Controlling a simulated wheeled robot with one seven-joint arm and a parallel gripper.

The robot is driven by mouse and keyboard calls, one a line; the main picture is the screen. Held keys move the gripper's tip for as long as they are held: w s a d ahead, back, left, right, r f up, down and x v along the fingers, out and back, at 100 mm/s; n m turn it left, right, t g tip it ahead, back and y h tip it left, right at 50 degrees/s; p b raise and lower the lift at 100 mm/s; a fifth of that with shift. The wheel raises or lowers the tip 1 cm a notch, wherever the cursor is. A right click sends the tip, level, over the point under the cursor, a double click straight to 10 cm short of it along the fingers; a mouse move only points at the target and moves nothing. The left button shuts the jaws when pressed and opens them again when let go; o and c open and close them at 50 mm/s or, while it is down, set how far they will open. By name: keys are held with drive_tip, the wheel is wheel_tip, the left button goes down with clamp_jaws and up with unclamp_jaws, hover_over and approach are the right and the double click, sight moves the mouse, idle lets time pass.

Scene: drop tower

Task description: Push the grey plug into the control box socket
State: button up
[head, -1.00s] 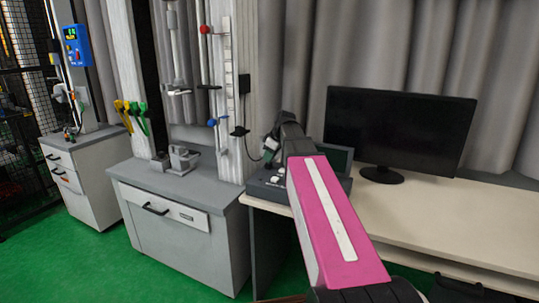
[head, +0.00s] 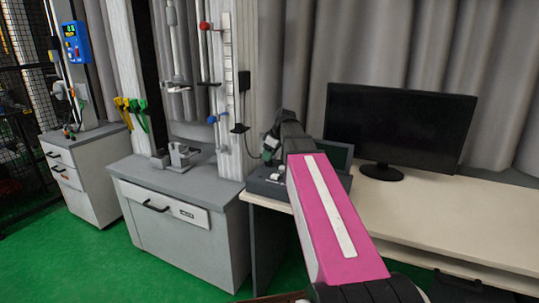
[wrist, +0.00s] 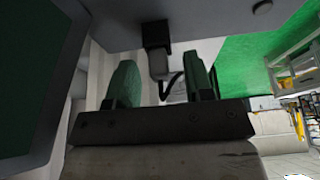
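The control box (head: 265,186) stands at the left end of the desk. In the wrist view its grey face (wrist: 205,22) fills the top, with a dark socket (wrist: 155,34) on it. The grey plug (wrist: 158,63), with a dark cable, meets the socket's lower edge; how deep it sits I cannot tell. My gripper (wrist: 161,80) has its two green fingers spread either side of the plug, with gaps visible between. In the head view my gripper (head: 268,150) is at the control box, and my arm hides part of the box.
A black monitor (head: 398,125) stands on the pale desk (head: 440,222), right of my arm. A grey cabinet (head: 185,235) stands left of the desk. A cable hangs from a black adapter (head: 244,82) on the column. Green floor (head: 85,265) is clear at the left front.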

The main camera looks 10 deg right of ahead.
drive_tip(key=v, duration=1)
drive_tip(key=shift+r, duration=0.4)
drive_tip(key=shift+s, duration=0.1)
